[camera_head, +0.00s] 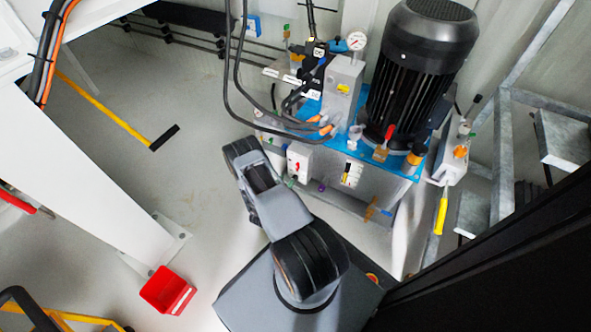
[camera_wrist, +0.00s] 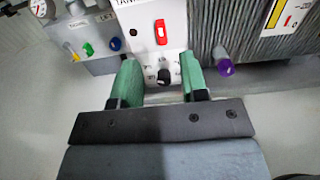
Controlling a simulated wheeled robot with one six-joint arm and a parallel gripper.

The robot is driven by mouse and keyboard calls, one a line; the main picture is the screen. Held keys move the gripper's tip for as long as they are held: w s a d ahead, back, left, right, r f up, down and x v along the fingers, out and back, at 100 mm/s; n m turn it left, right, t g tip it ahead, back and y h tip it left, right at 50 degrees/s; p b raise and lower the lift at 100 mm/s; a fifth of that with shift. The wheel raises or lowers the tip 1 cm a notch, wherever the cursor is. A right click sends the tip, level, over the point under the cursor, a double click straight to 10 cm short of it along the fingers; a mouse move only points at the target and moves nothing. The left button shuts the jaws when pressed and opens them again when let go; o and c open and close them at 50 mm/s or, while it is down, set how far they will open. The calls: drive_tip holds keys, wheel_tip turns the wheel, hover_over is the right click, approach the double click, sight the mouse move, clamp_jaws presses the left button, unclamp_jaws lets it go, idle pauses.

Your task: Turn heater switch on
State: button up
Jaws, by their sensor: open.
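A white control box (camera_wrist: 150,28) with a partly cut-off label beginning "TAN" is in the wrist view. It carries a red switch (camera_wrist: 161,32) and, lower down, a black rotary knob (camera_wrist: 164,76). I cannot read which one is marked as the heater switch. The box (camera_head: 299,163) also shows in the head view, on the front of the pump unit's tank. My gripper (camera_wrist: 162,76) is open, with its green fingers on either side of the black knob in the picture. Whether they touch it I cannot tell. In the head view, the gripper's fingers cannot be made out.
A purple-capped fitting (camera_wrist: 224,67) sticks out right of the box. A grey block with small coloured knobs (camera_wrist: 88,48) is at the left. A large black motor (camera_head: 418,62) stands on the blue tank top. A red bin (camera_head: 167,291) is on the open floor.

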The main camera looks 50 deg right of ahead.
sight(296, 166)
drive_tip(key=b+x, duration=0.2)
drive_tip(key=x, duration=0.6)
drive_tip(key=shift+d, duration=0.3)
drive_tip(key=shift+c, duration=0.2)
clamp_jaws()
